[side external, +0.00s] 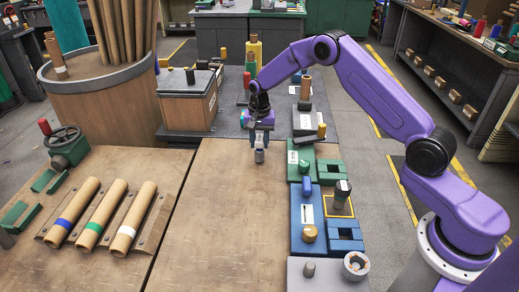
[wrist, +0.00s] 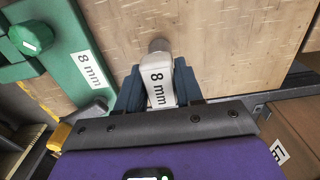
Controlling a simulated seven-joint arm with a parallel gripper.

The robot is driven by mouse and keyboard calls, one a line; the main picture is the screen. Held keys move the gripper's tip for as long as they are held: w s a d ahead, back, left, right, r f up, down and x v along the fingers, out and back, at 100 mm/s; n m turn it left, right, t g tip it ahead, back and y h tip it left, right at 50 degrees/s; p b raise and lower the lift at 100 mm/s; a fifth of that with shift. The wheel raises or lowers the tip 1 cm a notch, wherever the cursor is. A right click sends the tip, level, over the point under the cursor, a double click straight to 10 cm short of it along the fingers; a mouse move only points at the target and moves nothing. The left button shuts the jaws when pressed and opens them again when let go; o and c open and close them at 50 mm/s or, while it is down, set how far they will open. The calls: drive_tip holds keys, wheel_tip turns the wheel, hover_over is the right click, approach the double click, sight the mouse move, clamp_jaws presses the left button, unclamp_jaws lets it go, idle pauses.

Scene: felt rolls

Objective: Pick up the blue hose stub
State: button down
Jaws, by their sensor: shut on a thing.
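My gripper (side external: 259,143) is shut on a pale grey piece (wrist: 160,84) with a white "8 mm" label and a darker round grey end. In the side external view this grey piece (side external: 259,156) hangs below the fingers, over the far end of the wooden table; I cannot tell whether it touches the top. A small blue cylinder (side external: 306,186), which looks like the blue hose stub, stands on a blue block (side external: 298,226) to the right and nearer the camera. My gripper is apart from it. The dark blue-grey fingers (wrist: 160,92) flank the grey piece in the wrist view.
A green block (side external: 297,167) labelled "8 mm" stands close right of my gripper; the green block (wrist: 62,45) shows in the wrist view. More blocks and stubs line the table's right edge. Several banded tubes (side external: 101,220) lie at left. The middle tabletop (side external: 220,225) is clear.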

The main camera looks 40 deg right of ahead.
drive_tip(key=shift+r, duration=1)
drive_tip(key=shift+r, duration=2.4)
